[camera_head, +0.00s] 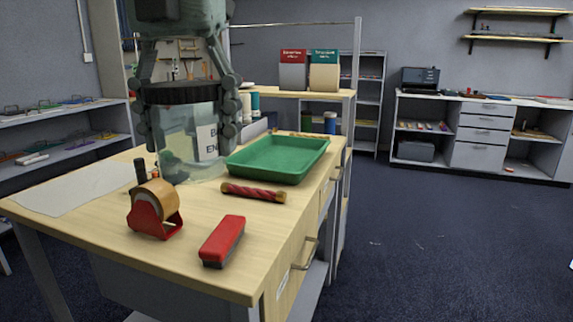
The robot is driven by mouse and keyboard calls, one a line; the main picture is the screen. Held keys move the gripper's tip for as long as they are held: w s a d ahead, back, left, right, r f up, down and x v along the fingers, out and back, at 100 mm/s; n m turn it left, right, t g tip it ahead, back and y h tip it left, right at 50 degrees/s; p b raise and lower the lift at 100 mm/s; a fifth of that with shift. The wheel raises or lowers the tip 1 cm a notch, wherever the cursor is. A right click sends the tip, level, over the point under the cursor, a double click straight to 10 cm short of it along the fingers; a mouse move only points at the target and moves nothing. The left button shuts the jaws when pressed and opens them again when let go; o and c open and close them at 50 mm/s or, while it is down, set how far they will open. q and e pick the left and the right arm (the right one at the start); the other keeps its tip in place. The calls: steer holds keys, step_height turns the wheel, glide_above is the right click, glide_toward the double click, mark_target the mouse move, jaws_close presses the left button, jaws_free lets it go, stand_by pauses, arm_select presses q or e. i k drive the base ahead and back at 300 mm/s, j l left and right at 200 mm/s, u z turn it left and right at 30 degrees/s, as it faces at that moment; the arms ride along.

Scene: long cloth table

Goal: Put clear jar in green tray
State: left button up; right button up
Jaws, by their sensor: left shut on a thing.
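The clear jar (188,145) has a dark lid and a white label with dark print. My left gripper (186,118) comes down from the top of the view and is shut on the jar, with its fingers on both sides of the lid and upper wall. The jar is upright, at the left of the green tray (278,174); I cannot tell whether its base touches the table. The green tray is empty and lies on the table near its right edge. My right gripper is not in view.
A tape dispenser (155,212), a red brush (222,240) and a dark red rod with gold ends (253,193) lie in front on the table (185,260). A white sheet (75,187) lies at left. Small containers stand behind.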

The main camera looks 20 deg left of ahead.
mark_target(286, 152)
steer(key=i+l+u, duration=0.15)
steer(key=l, duration=0.35)
steer(key=l+u, duration=0.15)
steer(key=l, duration=0.3)
steer(key=i+l+u, duration=0.1)
steer(key=l, duration=0.2)
steer(key=i+l+u, duration=0.25)
steer(key=l, duration=0.35)
steer(key=i+l+u, duration=0.4)
steer(key=i+l, duration=0.45)
steer(key=i+l+u, duration=0.1)
steer(key=i, duration=0.4)
steer(key=i+l+u, duration=0.15)
steer(key=i, duration=0.3)
steer(key=i+l+u, duration=0.1)
steer(key=i, duration=0.4)
